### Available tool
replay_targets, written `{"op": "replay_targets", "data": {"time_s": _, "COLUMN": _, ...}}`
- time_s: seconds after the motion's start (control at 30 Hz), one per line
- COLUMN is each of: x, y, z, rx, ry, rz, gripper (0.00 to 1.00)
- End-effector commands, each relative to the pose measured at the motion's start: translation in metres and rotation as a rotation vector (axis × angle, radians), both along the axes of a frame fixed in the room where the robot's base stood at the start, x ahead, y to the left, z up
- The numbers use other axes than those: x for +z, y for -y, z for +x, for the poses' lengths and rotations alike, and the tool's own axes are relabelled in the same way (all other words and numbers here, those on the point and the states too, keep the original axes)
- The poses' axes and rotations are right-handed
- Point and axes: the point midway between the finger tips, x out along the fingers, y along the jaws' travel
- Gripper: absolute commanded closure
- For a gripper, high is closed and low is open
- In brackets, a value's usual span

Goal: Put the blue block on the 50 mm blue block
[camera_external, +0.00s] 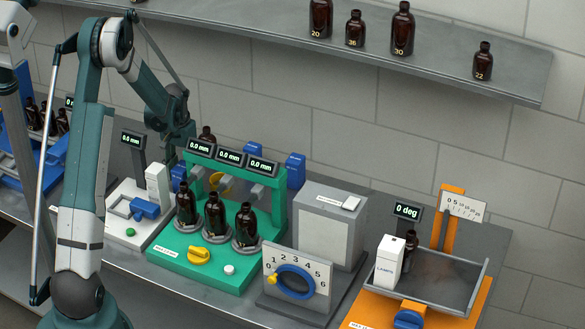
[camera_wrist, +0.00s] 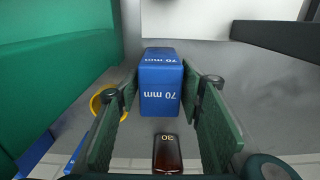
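A blue block (camera_wrist: 161,88) marked 70 mm stands on a light surface in the wrist view, between the far ends of my gripper's two dark green finger pads. My gripper (camera_wrist: 160,80) has its pads very close to the block's sides. I cannot tell whether they touch it. In the external view my arm reaches down behind the green rig, and the gripper and this block are hidden there. I cannot make out a block marked 50 mm in either view.
A green rig (camera_external: 200,272) with several amber bottles stands mid-bench. A grey box (camera_external: 330,225) and dial panel (camera_external: 297,280) are right of it. An orange stand (camera_external: 452,235) with a tray is farther right. A wall shelf (camera_external: 440,62) holds more bottles. A bottle marked 30 (camera_wrist: 168,153) shows near the pads.

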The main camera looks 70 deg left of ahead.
Motion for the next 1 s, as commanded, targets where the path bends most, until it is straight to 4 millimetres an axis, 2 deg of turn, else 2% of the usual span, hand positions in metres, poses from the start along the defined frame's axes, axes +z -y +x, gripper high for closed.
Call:
{"op": "replay_targets", "data": {"time_s": 0.47, "x": 0.0000, "y": 0.0000, "z": 0.0000, "rx": 0.000, "ry": 0.000, "rz": 0.000, "gripper": 0.62}}
{"op": "replay_targets", "data": {"time_s": 0.7, "x": 0.0002, "y": 0.0000, "z": 0.0000, "rx": 0.000, "ry": 0.000, "rz": 0.000, "gripper": 0.89}}
{"op": "replay_targets", "data": {"time_s": 1.0, "x": 0.0014, "y": 0.0000, "z": 0.0000, "rx": 0.000, "ry": 0.000, "rz": 0.000, "gripper": 0.89}}
